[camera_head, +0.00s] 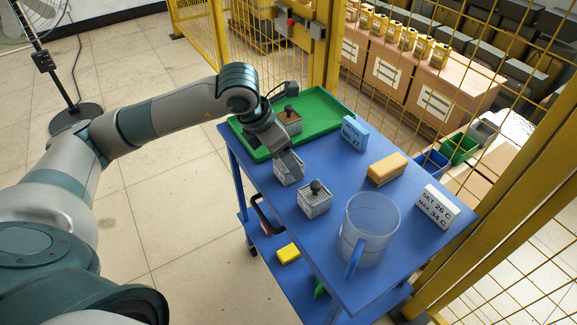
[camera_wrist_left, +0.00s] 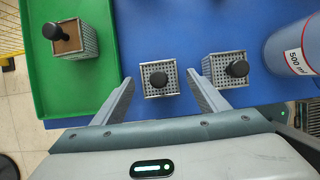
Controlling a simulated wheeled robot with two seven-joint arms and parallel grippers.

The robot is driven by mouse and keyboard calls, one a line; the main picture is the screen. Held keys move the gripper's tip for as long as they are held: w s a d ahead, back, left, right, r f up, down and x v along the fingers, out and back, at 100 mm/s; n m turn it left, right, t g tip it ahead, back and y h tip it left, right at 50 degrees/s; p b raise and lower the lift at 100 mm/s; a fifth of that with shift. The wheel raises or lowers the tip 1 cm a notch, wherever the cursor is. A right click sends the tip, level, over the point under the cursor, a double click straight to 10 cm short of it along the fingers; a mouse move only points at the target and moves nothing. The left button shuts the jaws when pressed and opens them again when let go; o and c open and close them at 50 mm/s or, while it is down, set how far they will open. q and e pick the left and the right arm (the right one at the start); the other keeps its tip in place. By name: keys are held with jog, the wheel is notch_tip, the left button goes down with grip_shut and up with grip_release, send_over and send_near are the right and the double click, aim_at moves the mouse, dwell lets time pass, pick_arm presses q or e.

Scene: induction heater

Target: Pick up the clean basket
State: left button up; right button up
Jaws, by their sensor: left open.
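Three small metal mesh baskets with black knobs are in view. One basket with a brown top (camera_head: 289,124) stands on the green tray (camera_head: 325,103); it also shows in the left wrist view (camera_wrist_left: 77,43). A grey basket (camera_head: 287,174) stands on the blue table, partly hidden by my left gripper (camera_head: 287,157); it also shows in the left wrist view (camera_wrist_left: 160,92). Another grey basket (camera_head: 314,206) stands nearer the jug, also in the left wrist view (camera_wrist_left: 222,74). In the wrist view, my open left fingers (camera_wrist_left: 159,77) appear either side of the middle grey basket, apparently apart from it.
A clear jug (camera_head: 375,222) with a blue handle stands on the blue table (camera_head: 345,172) at the right. A yellow-orange block (camera_head: 387,168), a blue display (camera_head: 355,133) and a white display (camera_head: 437,208) stand behind. Yellow mesh fencing (camera_head: 213,40) stands beyond.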

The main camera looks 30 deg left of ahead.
pick_arm(q)
jog(key=shift+x, duration=1.4)
pick_arm(e)
jog(key=shift+d+f, duration=0.1)
jog(key=shift+f, duration=0.3)
pick_arm(q)
jog(key=c, duration=1.2)
jog(key=shift+r, duration=0.1)
